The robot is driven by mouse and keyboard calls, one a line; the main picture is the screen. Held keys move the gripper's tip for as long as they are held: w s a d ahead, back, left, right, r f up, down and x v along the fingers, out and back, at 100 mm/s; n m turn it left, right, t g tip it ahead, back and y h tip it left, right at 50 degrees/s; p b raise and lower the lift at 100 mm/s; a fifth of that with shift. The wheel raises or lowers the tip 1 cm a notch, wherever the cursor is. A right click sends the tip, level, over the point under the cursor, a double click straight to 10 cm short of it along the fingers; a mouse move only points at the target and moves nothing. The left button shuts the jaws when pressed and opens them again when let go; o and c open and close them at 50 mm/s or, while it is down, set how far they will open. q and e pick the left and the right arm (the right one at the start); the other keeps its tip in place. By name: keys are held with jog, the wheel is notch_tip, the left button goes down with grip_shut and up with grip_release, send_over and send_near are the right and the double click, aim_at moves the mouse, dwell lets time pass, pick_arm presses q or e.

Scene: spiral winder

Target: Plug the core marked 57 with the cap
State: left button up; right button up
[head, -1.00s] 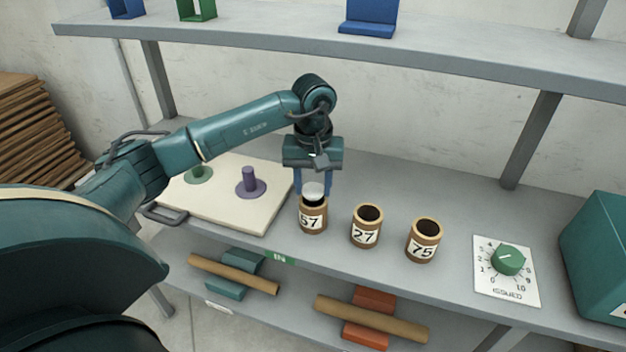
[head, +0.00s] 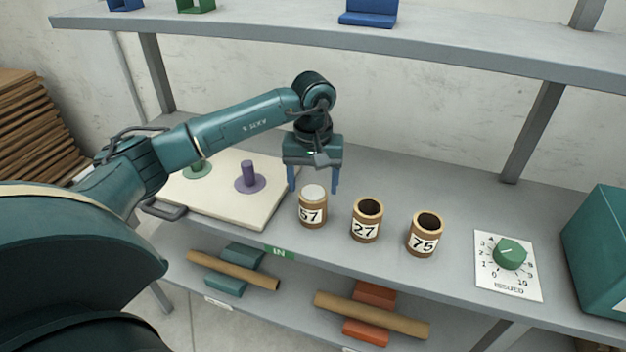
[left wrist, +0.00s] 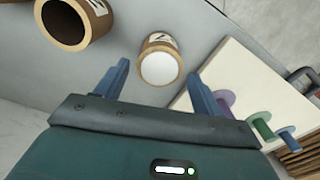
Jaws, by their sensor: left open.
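The core marked 57 (head: 312,214) stands upright on the shelf, leftmost of three brown cores. The white cap (head: 314,192) sits in its top opening and covers it; it also shows in the left wrist view (left wrist: 159,68). My left gripper (head: 315,190) is open, with its blue fingers apart on either side behind the capped core. In the left wrist view the fingers (left wrist: 160,85) stand clear of the cap and hold nothing. My right gripper is not in view.
The cores marked 27 (head: 366,222) and 75 (head: 425,236) stand open-topped to the right. A cream board (head: 225,202) with purple and green pegs lies left. A dial card (head: 507,268) and teal box (head: 600,245) are at right.

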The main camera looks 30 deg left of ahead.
aim_at(314, 193)
pick_arm(q)
notch_tip(314, 193, up, 13)
dwell(0.6)
dwell(0.6)
